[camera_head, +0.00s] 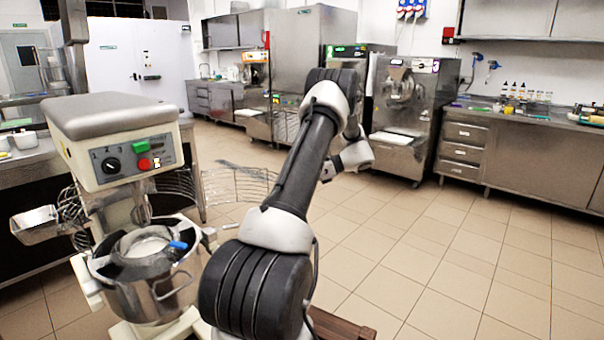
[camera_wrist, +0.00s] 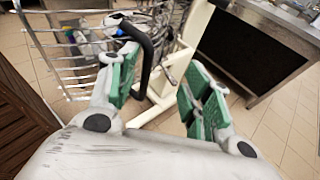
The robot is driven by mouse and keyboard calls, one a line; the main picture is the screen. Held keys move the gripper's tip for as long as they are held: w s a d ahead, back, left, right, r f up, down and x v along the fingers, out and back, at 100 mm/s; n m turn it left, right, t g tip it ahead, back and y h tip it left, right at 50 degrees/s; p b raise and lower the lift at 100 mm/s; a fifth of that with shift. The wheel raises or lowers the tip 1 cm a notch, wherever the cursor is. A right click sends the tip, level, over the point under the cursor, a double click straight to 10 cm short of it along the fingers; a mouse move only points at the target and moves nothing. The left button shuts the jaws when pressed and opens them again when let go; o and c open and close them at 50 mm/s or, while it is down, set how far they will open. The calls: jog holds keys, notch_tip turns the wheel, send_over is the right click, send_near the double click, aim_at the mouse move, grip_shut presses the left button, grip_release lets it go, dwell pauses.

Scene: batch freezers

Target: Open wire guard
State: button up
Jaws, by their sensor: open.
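The mixer (camera_head: 118,140) stands at the left in the head view. Its wire guard (camera_head: 238,186) shows as curved wire grids reaching out to the right of the mixer, past the bowl rim. In the wrist view the wire guard (camera_wrist: 68,62) fills the upper left. A curved black handle (camera_wrist: 146,42) rises beside the left finger; I cannot tell whether they touch. My gripper (camera_wrist: 164,72) is open, its green pads apart, with nothing clearly between them. In the head view my arm hides part of the scene and the fingers cannot be made out.
The metal bowl (camera_head: 150,268) under the mixer head holds something white, with a blue item (camera_head: 178,245) at its rim. A steel machine (camera_head: 405,115) and counter (camera_head: 530,160) stand at the back right. The tiled floor between is clear.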

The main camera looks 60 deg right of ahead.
jog(key=d, duration=0.7)
jog(key=shift+r, duration=0.15)
jog(key=shift+s+d, duration=0.1)
jog(key=shift+d, duration=0.05)
dwell(0.7)
